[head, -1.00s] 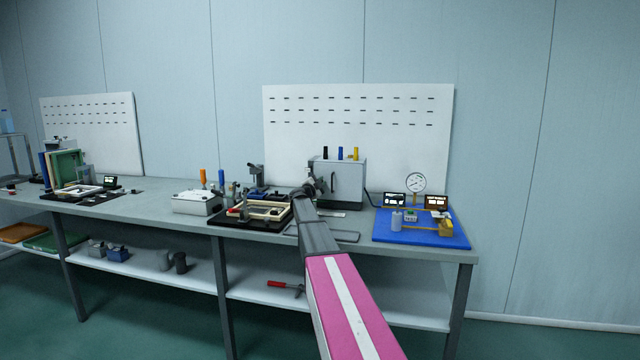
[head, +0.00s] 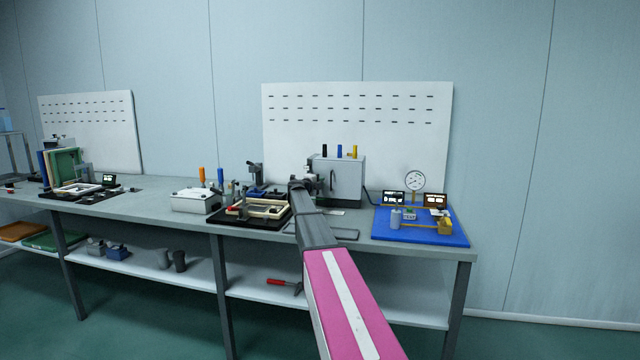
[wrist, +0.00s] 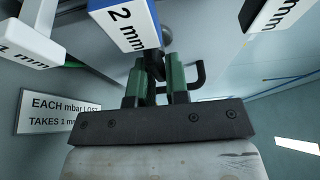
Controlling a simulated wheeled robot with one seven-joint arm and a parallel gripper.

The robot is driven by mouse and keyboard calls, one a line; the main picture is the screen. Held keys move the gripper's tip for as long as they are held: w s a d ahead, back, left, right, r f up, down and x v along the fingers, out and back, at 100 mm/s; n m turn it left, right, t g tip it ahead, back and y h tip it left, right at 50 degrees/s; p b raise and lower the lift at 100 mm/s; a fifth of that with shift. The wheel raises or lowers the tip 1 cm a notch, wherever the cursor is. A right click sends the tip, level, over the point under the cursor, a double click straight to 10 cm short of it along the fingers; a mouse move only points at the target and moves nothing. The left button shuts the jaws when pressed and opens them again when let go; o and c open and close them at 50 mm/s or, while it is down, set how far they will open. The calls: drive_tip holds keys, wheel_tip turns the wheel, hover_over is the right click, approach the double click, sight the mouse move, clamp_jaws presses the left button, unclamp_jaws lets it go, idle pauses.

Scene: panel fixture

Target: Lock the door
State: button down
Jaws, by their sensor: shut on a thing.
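The small grey cabinet (head: 345,180) stands on the bench against the white panel. Its door, with a dark upright handle (head: 333,181), faces me. My gripper (head: 311,176) is at the cabinet's left front edge, partly hidden by my arm. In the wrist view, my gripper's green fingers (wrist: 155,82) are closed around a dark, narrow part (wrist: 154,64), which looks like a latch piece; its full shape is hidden. A black bent handle (wrist: 198,74) shows just right of the fingers. A blue-edged block marked 2 mm (wrist: 124,24) hangs close in front of them.
More mm-marked blocks flank the wrist view, white at left (wrist: 30,42) and another at right (wrist: 275,12). A sign (wrist: 58,112) is at left. A blue board with a gauge (head: 415,181) stands right of the cabinet; a black tray (head: 250,222) lies left.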

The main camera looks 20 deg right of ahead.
idle(0.3)
drive_tip(key=c, duration=1.2)
unclamp_jaws()
drive_tip(key=v, duration=1)
drive_tip(key=shift+s+a, duration=0.25)
drive_tip(key=shift+a, duration=0.05)
